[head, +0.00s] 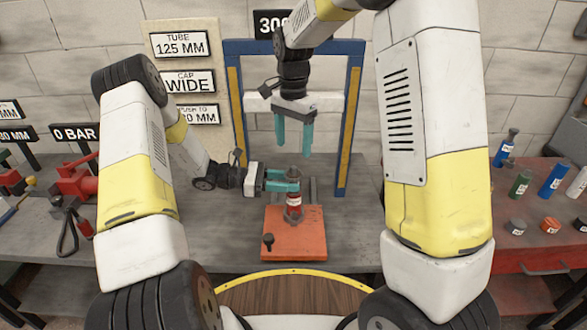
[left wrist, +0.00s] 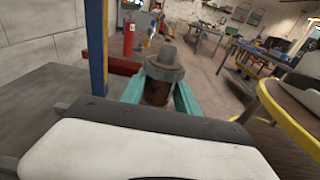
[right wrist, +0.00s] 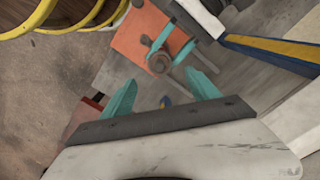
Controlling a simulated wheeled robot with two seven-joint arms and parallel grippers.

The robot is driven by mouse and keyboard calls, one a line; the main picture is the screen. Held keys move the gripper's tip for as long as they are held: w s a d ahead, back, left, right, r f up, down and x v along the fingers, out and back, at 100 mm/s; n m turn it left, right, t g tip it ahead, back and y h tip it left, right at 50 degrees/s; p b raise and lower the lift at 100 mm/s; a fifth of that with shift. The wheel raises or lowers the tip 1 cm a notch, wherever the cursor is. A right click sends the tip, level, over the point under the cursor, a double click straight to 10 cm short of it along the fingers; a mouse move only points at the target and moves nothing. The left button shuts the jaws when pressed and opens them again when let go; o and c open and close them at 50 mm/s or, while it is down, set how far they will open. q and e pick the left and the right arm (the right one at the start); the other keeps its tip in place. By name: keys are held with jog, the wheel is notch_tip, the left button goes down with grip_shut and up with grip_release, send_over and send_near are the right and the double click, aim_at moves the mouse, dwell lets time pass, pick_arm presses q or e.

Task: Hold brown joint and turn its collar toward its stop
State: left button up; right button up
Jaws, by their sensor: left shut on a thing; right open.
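The brown joint (head: 294,202) stands upright on the orange base plate (head: 284,247), with a pale label low on its side. In the left wrist view, its rusty brown body (left wrist: 156,93) carries a grey collar (left wrist: 165,68) with a narrower stub on top. My left gripper (head: 294,181) is shut on the joint from the left; its teal fingers lie on either side of it. My right gripper (head: 294,140) is open and empty above the joint, fingers pointing down. In the right wrist view, the joint's round top (right wrist: 160,62) shows beyond the open fingers. I cannot make out the stop.
A blue and yellow frame (head: 349,125) stands around the right gripper behind the joint. A small dark knob (head: 268,242) sits on the plate's front left. Bottles and caps stand on the red bench (head: 530,256) at right. Red fittings (head: 80,180) lie at left.

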aim_at(294, 167)
notch_tip(294, 167, down, 9)
jog(key=shift+r, duration=0.1)
dwell(0.3)
jog(key=c, duration=1.4)
